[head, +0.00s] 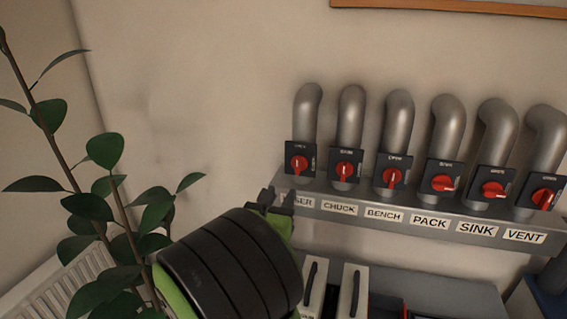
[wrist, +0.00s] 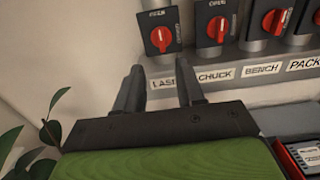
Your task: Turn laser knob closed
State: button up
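The laser knob (head: 299,163) is the leftmost red knob on a black plate, below a grey pipe. Its handle stands roughly upright, and its plate seems to read OPEN at the top. It also shows in the wrist view (wrist: 161,38), above the partly covered LASER label (wrist: 162,83). My gripper (head: 278,197) is below and slightly left of the knob, apart from it. In the wrist view my gripper (wrist: 159,78) has its two fingers spread with an empty gap, pointing up toward the knob and label.
The chuck knob (head: 344,169) and bench knob (head: 392,176) also stand upright. The pack knob (head: 442,183) and sink knob (head: 493,189) lie roughly sideways; the vent knob (head: 543,199) is slanted. A grey labelled rail (head: 400,215) runs below. A leafy plant (head: 105,215) stands left.

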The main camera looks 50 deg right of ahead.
aim_at(297, 164)
jog(key=p+x, duration=0.2)
jog(key=x, duration=1.2)
jog(key=shift+w+d, duration=0.2)
grip_shut()
